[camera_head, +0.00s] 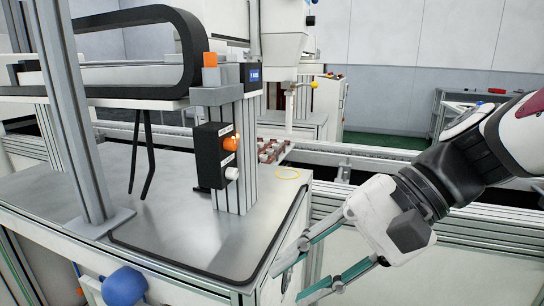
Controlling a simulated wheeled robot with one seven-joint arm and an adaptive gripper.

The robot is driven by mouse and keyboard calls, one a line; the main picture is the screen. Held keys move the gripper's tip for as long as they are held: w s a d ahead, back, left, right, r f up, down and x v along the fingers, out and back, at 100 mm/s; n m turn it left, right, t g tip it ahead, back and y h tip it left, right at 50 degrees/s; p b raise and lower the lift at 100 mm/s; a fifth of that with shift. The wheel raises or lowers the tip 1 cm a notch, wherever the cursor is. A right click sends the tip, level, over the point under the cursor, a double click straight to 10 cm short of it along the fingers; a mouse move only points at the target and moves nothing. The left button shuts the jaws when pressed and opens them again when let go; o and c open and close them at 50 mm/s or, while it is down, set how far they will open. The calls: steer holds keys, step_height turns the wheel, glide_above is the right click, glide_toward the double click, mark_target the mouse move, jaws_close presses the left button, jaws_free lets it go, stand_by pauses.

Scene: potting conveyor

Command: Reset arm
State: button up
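My gripper (296,279) is at the lower right, at the end of my white and black arm, which comes in from the right edge. Its two teal-edged fingers are spread apart and point down to the left. Nothing shows between them. They hang in front of the right corner of the grey metal table (235,245). I cannot tell whether the upper finger touches the table's edge; its tip overlaps the edge in the picture.
A black control box (211,157) with an orange and a white knob is mounted on a metal post on the table. A yellow ring (288,173) lies near the table's back right corner. A conveyor rail (375,160) runs behind. A blue ball-shaped part (124,287) is at the front.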

steer(key=s+d+f+n+t+h, duration=0.1)
steer(key=s+d+f+n+h, duration=0.5)
steer(key=s+d+h, duration=0.6)
steer(key=d+r+t+y+p, duration=0.1)
steer(key=r+t+p, duration=0.1)
steer(key=r+p, duration=0.8)
steer(key=d+r+t+p, duration=0.1)
steer(key=d+r+p, duration=0.1)
steer(key=r+p, duration=0.9)
steer(key=shift+s+r+m+t+y, duration=0.25)
steer(key=shift+s+m+t+y, duration=0.05)
steer(key=shift+m+t+y, duration=0.1)
steer(key=shift+d, duration=0.1)
